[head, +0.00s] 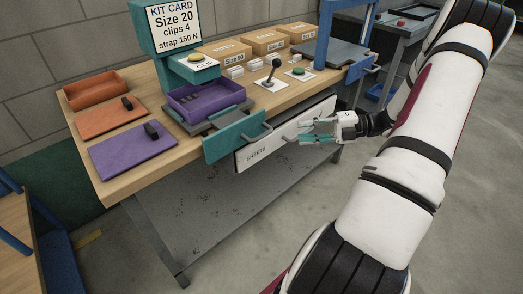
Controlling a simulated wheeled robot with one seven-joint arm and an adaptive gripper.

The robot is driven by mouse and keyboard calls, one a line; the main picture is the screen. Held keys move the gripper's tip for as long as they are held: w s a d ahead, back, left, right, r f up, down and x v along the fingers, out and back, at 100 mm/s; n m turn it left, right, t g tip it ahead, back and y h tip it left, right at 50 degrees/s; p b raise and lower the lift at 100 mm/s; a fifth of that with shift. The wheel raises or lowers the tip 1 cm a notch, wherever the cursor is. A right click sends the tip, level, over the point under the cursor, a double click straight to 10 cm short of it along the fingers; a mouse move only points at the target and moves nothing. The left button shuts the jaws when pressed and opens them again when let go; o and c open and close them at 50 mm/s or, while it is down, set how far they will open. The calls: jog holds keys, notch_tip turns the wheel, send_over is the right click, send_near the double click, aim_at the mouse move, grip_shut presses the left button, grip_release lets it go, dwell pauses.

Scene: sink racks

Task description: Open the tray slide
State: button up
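A teal front panel (225,148) with a bar handle (256,136) hangs at the table's front edge, below a dark sliding plate (217,122) near the purple bin (206,99). It looks like the tray slide's front. Right of it is a white drawer front (270,150) with dark lettering and its own grey handle (290,138). My gripper (303,131) is at the right of this white drawer, its teal-tipped fingers apart, close to the grey handle. I cannot tell whether they touch it. My gripper is clear of the teal panel's handle.
The wooden table (150,96) holds an orange bin (92,90), orange and purple mats, a kit card stand (174,27), cardboard boxes (265,41), a black lever (274,72) and a green button (298,71). A blue frame (323,38) stands at the right. The floor in front is clear.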

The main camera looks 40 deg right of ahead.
aim_at(264, 136)
jog(key=b+x, duration=0.3)
jog(key=x, duration=1)
jog(key=shift+w+a, duration=0.2)
jog(key=shift+a, duration=0.05)
grip_shut()
